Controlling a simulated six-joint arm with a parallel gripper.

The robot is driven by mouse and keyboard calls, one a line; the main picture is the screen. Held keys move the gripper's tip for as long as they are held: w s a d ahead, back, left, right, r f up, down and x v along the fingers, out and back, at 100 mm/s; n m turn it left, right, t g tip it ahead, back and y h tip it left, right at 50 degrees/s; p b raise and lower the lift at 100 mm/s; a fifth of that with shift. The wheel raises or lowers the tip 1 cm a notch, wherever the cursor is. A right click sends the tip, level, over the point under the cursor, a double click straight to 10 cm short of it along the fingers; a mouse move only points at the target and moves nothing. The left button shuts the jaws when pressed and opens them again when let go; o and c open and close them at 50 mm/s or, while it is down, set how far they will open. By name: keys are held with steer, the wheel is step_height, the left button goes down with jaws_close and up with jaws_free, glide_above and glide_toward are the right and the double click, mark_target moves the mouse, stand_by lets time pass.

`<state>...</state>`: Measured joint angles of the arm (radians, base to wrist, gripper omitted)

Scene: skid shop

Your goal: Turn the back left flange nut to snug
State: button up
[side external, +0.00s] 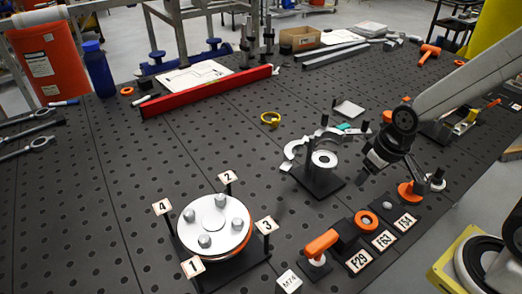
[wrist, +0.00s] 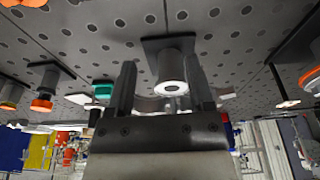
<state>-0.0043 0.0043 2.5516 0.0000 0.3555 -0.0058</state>
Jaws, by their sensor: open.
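The round flange (side external: 214,224) lies on a dark stand at the lower left of the side view, with a light top plate and an orange edge below. Its nuts stand near numbered cards. The left nut (side external: 189,214) is by card 4 (side external: 162,206), and the back nut (side external: 220,200) is towards card 2 (side external: 228,177). Whether they are snug cannot be seen. My gripper (side external: 372,166) is well right of the flange, above the table. In the wrist view my gripper (wrist: 159,72) is open and empty. The flange cannot be made out there.
A pipe stand with an open clamp (side external: 322,160) is left of my gripper; in the wrist view its pipe end (wrist: 172,87) shows between the fingers. Labelled holders (side external: 359,261) and an orange-handled tool (side external: 320,243) stand at the front. A red bar (side external: 205,92) lies behind.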

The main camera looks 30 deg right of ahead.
steer(key=w+a+r+n, duration=0.2)
steer(key=w+a+n, duration=0.3)
steer(key=w+a, duration=0.25)
step_height(320, 180, up, 5)
steer(key=n+g, duration=0.3)
steer(key=n, duration=1)
glide_above(189, 212)
steer(key=shift+f, duration=4.1)
jaws_close()
